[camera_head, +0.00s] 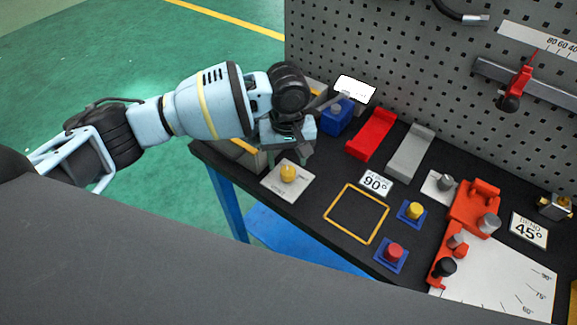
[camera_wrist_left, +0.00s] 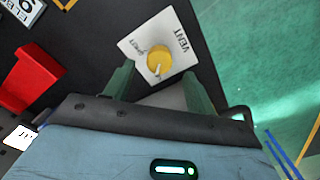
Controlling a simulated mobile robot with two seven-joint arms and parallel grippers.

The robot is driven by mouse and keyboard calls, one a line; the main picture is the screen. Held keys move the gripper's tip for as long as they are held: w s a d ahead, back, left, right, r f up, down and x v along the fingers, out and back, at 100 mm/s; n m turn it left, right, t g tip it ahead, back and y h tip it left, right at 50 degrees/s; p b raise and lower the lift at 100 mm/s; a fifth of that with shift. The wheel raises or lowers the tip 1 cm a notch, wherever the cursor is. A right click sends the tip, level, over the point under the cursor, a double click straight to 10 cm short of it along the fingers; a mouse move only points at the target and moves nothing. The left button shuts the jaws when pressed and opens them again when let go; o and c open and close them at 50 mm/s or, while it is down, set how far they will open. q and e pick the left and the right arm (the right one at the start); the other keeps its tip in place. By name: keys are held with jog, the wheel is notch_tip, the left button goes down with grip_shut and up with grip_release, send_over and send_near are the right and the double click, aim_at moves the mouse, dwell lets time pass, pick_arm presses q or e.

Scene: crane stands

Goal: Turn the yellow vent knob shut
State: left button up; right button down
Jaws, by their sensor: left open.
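The yellow vent knob (camera_head: 288,172) sits on a white square plate (camera_head: 273,184) at the front left edge of the black bench. In the left wrist view the knob (camera_wrist_left: 159,60) shows a pale pointer, and its plate (camera_wrist_left: 182,43) reads VENT, with smaller print beside the knob. My left gripper (camera_head: 291,158) is just behind the knob in the head view. Its two green fingers are apart and empty in the left wrist view (camera_wrist_left: 158,88), with the knob beyond the fingertips, not between them. My right gripper is not in view.
A blue block (camera_head: 336,118), a red block (camera_head: 371,135) and a grey block (camera_head: 411,151) stand behind the knob. A yellow outlined square (camera_head: 331,224) marks clear bench to its right. A pegboard (camera_head: 400,60) rises at the back.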

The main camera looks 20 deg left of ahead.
aim_at(288, 170)
pick_arm(q)
jog(key=shift+f, duration=2.3)
jog(key=c, duration=1)
jog(key=shift+r, duration=0.1)
